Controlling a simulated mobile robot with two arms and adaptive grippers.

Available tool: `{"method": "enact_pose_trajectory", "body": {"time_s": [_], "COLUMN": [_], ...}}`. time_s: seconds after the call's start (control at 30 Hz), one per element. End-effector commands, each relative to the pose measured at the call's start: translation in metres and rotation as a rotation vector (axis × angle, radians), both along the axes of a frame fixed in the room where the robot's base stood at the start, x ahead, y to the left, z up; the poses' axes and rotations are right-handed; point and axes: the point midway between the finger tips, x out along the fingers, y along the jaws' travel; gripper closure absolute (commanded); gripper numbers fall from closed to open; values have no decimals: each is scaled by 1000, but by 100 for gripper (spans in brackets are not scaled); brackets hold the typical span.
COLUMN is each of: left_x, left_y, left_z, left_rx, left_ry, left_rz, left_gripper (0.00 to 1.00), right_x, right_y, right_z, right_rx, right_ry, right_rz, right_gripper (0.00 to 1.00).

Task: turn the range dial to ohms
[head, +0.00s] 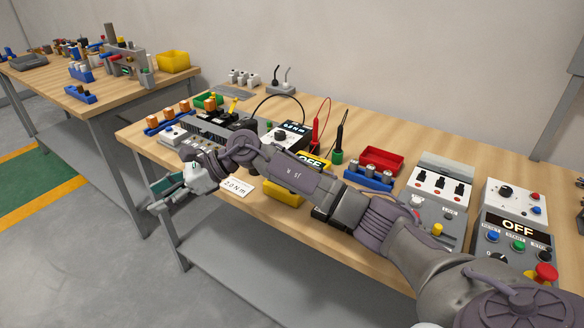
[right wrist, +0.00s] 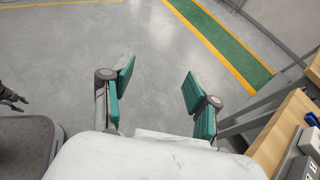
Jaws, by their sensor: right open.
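A yellow meter with a display reading OFF (head: 313,161) stands on the near bench. My right arm crosses in front of it, and its yellow lower edge (head: 284,198) shows below the arm. Its range dial is hidden, so I cannot tell the setting. My right gripper (head: 165,194) is beyond the bench's front edge, left of the meter and apart from it. In the right wrist view the gripper (right wrist: 158,84) is open and empty, with teal pads above the floor. My left gripper is not seen in the head view.
A red probe (head: 316,134) and a black probe (head: 340,135) stand behind the meter. A red bin (head: 381,160) and blue rack (head: 369,179) are to its right. A control box with an OFF display (head: 517,226) is farther right. A 2.0 Nm card (head: 237,186) lies left.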

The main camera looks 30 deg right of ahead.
Motion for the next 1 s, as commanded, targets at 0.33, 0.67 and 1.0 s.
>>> {"method": "enact_pose_trajectory", "body": {"time_s": [0.33, 0.67, 1.0], "left_x": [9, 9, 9], "left_y": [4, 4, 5], "left_z": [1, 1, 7], "left_rx": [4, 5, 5], "left_ry": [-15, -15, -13], "left_rz": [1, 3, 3], "left_gripper": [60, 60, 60], "right_x": [5, -22, -22], "right_y": [-252, -319, -318], "right_z": [55, 83, 17], "right_rx": [-1014, -1186, -1183], "right_ry": [33, 175, 174], "right_rz": [230, 257, 260], "right_gripper": [40, 40, 40]}}
